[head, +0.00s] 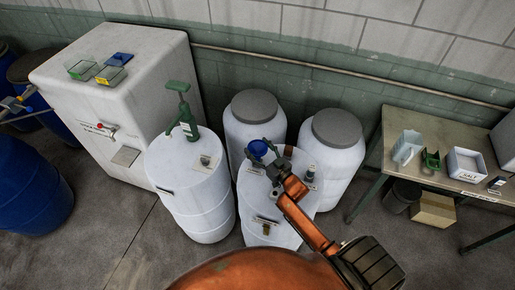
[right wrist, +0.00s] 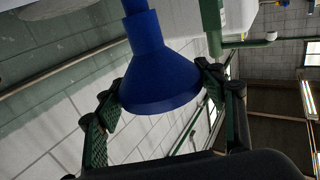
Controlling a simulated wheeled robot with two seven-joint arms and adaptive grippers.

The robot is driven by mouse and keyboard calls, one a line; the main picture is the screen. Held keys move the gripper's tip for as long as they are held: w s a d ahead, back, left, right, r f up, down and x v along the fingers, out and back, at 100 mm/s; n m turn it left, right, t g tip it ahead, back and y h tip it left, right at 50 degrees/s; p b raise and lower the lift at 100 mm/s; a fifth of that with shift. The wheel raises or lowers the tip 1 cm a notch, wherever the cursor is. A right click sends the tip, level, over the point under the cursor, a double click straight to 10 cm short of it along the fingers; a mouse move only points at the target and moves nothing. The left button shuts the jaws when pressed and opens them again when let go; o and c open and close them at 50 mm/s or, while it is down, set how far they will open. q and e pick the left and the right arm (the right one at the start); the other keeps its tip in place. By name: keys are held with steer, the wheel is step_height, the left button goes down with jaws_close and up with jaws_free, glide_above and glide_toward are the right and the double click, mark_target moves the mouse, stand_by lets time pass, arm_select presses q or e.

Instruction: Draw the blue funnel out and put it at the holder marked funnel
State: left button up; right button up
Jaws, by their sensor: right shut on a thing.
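In the right wrist view, the gripper's two green-padded fingers (right wrist: 155,112) sit on either side of the wide rim of the funnel (right wrist: 158,80). Its narrower spout runs up out of the picture, so its tip is hidden. I cannot tell whether the spout is still in the drum's opening. No holder readable as marked funnel shows. My left gripper is not in view.
A green hand pump (head: 182,115) stands on the left white drum (head: 190,200). Two grey-lidded drums stand behind, against the wall. A white cabinet (head: 120,70) is at left. The table (head: 440,178) at right holds a green scoop (head: 432,160) and white containers.

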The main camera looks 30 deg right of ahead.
steer(key=shift+p, duration=0.45)
stand_by(0.8)
steer(key=shift+f+b, duration=0.5)
steer(key=shift+f, duration=0.2)
steer(key=o, duration=1.3)
steer(key=shift+f, duration=0.1)
steer(key=shift+s+f, duration=0.1)
steer(key=shift+s, duration=0.1)
steer(key=s, duration=0.3)
steer(key=s+d, duration=0.1)
steer(key=s, duration=0.7)
steer(key=shift+s+d+r, duration=0.15)
steer(key=shift+s+r, duration=0.1)
steer(key=shift+r, duration=0.05)
